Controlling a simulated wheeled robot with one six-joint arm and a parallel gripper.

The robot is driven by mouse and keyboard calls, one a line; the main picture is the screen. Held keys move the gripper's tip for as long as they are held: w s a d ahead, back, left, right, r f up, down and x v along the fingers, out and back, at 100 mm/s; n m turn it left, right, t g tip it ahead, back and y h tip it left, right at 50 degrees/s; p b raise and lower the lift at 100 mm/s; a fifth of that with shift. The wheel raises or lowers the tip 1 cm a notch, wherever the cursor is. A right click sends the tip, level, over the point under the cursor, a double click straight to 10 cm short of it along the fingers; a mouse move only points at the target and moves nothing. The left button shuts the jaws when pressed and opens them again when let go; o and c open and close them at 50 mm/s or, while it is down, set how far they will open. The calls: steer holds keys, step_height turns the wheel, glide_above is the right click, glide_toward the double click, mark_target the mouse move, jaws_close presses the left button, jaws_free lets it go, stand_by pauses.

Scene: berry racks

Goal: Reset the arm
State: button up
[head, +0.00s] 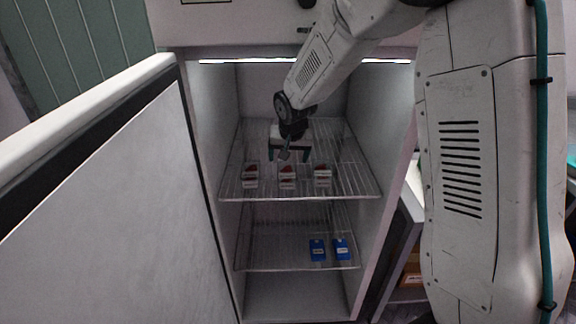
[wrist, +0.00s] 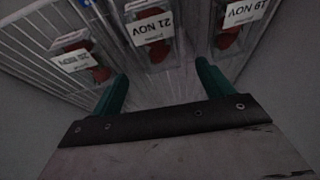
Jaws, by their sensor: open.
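My gripper (head: 289,154) is inside the open cabinet, above the upper wire rack (head: 345,160). In the wrist view my gripper (wrist: 160,90) shows two green fingers spread apart with nothing between them. Three clear boxes of red berries with white date labels stand in a row on the upper rack: a left one (head: 250,177), a middle one (head: 287,177) and a right one (head: 322,176).
Two blue boxes (head: 317,250) (head: 341,249) stand on the lower wire rack (head: 270,250). The cabinet door (head: 110,210) stands open at the left. The cabinet's side walls (head: 395,120) border my arm closely. A shelf unit with a brown box (head: 411,275) is at the right.

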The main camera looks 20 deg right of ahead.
steer(key=shift+s+r, duration=0.25)
steer(key=shift+r, duration=0.45)
steer(key=shift+a, duration=0.1)
steer(key=shift+s+f, duration=0.15)
steer(key=shift+s+f, duration=0.1)
steer(key=shift+s, duration=0.15)
steer(key=s, duration=0.1)
steer(key=s+f+g, duration=0.1)
steer(key=s+n+g, duration=0.1)
steer(key=shift+s+d+f, duration=0.25)
steer(key=s+r+n, duration=0.1)
steer(key=s+r, duration=0.4)
steer(key=s, duration=0.7)
steer(key=s+d+r+n, duration=0.1)
steer(key=s+r, duration=0.4)
steer(key=s, duration=0.7)
steer(key=s+r+g, duration=0.1)
steer(key=s+r, duration=0.4)
steer(key=s, duration=0.7)
steer(key=shift+d+r+n+y, duration=0.25)
steer(key=shift+d+n+y, duration=0.05)
steer(key=shift+d+n, duration=0.1)
